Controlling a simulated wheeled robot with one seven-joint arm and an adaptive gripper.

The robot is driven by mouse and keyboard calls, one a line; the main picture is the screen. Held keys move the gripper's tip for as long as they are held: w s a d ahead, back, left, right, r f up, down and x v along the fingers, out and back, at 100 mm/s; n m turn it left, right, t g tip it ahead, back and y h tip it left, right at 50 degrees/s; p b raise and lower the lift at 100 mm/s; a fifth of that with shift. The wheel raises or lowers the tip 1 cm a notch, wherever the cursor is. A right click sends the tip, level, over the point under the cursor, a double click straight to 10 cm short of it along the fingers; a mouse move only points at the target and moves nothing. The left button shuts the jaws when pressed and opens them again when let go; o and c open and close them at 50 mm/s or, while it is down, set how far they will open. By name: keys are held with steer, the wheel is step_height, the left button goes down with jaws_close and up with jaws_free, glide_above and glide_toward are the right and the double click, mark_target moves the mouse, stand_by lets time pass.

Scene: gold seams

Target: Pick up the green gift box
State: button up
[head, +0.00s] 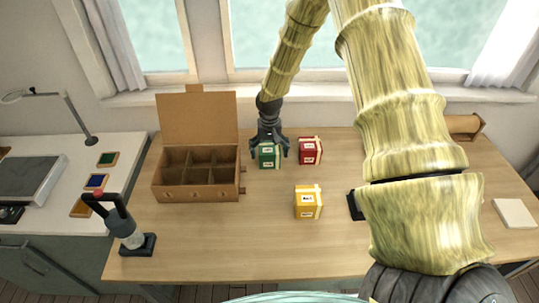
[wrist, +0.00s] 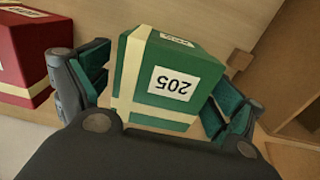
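The green gift box (head: 268,158) stands on the wooden table, to the right of the compartment box. In the wrist view the green gift box (wrist: 170,80) has a cream ribbon and a white label reading 205, and it lies between my two fingers. My gripper (head: 270,148) is above and around it in the head view. In the wrist view my gripper (wrist: 160,90) is open, with a small gap showing beside the box on the left; contact on the right is hard to tell.
A red gift box (head: 311,151) stands close on the right, and a yellow one (head: 308,202) nearer the front. An open cardboard box with compartments (head: 197,194) stands on the left. A dark stamping tool (head: 130,230) is at the front left. The table's front middle is clear.

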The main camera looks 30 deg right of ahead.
steer(key=c, duration=1)
steer(key=shift+r, duration=0.1)
